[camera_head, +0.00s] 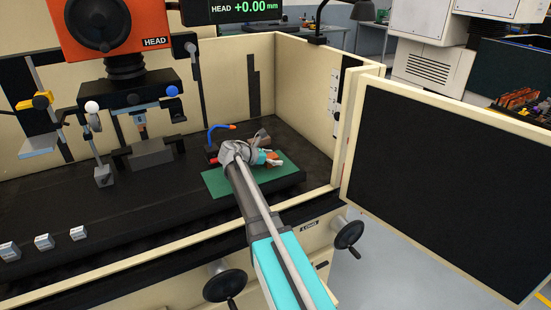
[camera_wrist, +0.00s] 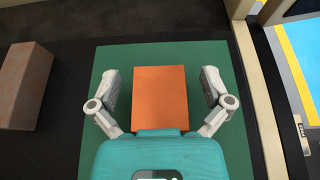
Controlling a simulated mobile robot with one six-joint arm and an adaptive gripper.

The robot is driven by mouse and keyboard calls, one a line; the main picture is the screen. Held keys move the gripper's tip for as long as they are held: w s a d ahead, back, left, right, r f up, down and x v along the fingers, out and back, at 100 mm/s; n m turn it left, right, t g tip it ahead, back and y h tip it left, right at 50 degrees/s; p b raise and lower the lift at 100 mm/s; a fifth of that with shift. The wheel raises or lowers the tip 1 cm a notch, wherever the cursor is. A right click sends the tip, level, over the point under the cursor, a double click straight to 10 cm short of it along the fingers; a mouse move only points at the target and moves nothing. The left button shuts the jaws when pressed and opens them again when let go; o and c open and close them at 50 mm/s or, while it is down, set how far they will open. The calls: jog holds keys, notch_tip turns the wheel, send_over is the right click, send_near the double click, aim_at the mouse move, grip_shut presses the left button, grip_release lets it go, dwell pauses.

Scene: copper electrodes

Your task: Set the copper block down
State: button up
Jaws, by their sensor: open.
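An orange copper block (camera_wrist: 160,98) lies on a green mat (camera_wrist: 88,150) in the wrist view. My gripper (camera_wrist: 160,88) is open, with one finger on each side of the block and a gap showing on both sides. In the head view my gripper (camera_head: 268,158) is over the green mat (camera_head: 215,182) at the right end of the machine's black table. There the block is mostly hidden by my arm and gripper.
A duller copper-brown block (camera_wrist: 24,85) lies left of the mat in the wrist view. A blue curved hose with an orange tip (camera_head: 222,129) is close behind my gripper. The machine head (camera_head: 118,35) hangs at the left. Small labelled blocks (camera_head: 44,241) stand front left. An open door panel (camera_head: 445,180) is at the right.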

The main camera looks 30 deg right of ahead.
jog(key=shift+r, duration=0.1)
jog(key=shift+a+r, duration=0.1)
jog(key=shift+a+r+p, duration=0.15)
jog(key=shift+a+p, duration=0.2)
jog(key=shift+p, duration=0.05)
jog(key=p+v, duration=0.4)
jog(key=v, duration=0.7)
jog(key=shift+s, duration=0.15)
